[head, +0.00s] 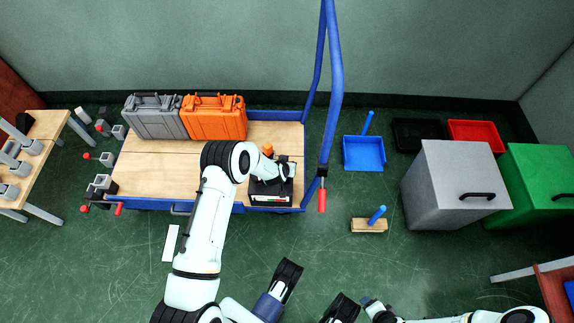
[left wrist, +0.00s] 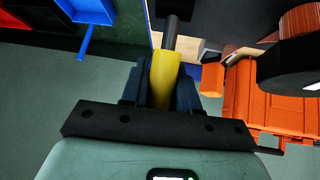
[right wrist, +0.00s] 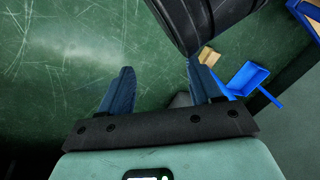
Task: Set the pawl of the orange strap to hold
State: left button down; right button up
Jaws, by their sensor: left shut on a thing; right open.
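A dark device (head: 257,188) with a red, green and white strip stands at the front right of the wooden-topped cart (head: 150,165). An orange piece (head: 267,148) shows just behind it, but I cannot tell whether it is the strap or its pawl. In the left wrist view, my left gripper (left wrist: 160,83) is shut on a yellow handle (left wrist: 163,72) that runs up to a dark rod. A small orange block (left wrist: 212,80) lies right of the fingers. My left arm hides part of the device. My right gripper (right wrist: 160,70) is open and empty above the green floor.
A grey case (head: 152,118) and an orange case (head: 213,120) stand at the back of the cart. A blue upright bar (head: 335,85) rises at its right end.

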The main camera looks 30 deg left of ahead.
pick_arm(q)
jog(key=shift+s+a, duration=0.1)
jog(key=c, duration=0.9)
grip_release()
jog(key=shift+s+r, duration=0.15)
jog(key=shift+r, duration=0.2)
jog(key=p+v, duration=0.1)
jog(key=v, duration=0.2)
jog(key=shift+r+p, duration=0.15)
jog(key=shift+p, duration=0.2)
jog(key=p+v, duration=0.2)
jog(key=v, duration=0.7)
jog(key=shift+s+p, duration=0.3)
jog(key=shift+p, duration=0.05)
pick_arm(e)
jog(key=s+a+r+g+y, duration=0.1)
jog(key=s+a+r, duration=0.2)
jog(key=s+r, duration=0.1)
jog(key=shift+r, duration=0.7)
jog(key=shift+s, duration=0.1)
